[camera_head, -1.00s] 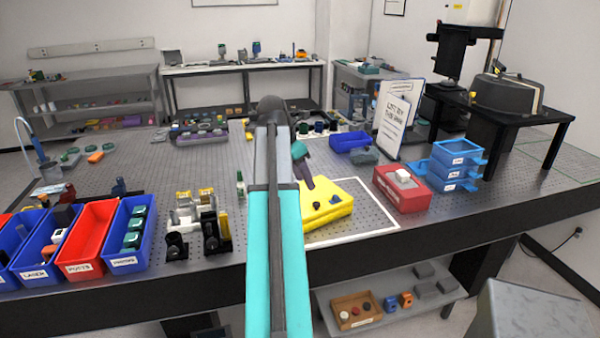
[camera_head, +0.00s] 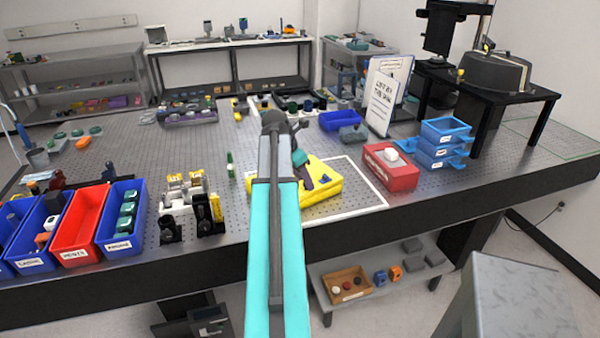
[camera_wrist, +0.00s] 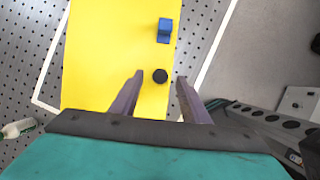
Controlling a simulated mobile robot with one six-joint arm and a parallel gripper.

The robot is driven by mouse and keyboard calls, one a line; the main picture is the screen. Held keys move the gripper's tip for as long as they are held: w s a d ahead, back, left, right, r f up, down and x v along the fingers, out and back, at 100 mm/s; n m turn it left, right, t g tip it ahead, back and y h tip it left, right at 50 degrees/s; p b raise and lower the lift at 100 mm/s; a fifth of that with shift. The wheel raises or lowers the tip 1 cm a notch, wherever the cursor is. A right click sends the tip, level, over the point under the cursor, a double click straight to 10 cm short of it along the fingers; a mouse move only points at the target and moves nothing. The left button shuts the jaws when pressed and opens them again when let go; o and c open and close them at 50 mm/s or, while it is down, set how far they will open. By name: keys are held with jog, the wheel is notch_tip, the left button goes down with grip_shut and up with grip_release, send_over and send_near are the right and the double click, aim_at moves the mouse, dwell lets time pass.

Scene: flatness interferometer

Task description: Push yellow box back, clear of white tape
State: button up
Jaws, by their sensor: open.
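A red bin (camera_head: 390,168) stands right of the tape, with stacked blue trays (camera_head: 443,145) beyond. Optical mounts (camera_head: 190,205) and red and blue bins (camera_head: 80,225) stand to the left. A blue bin (camera_head: 340,121) and a grey object (camera_head: 353,133) are behind the box.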

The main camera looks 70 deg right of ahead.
jog(key=shift+s+d+f, duration=0.15)
jog(key=shift+d+f, duration=0.05)
jog(key=shift+f, duration=0.35)
grip_shut()
dwell(1.2)
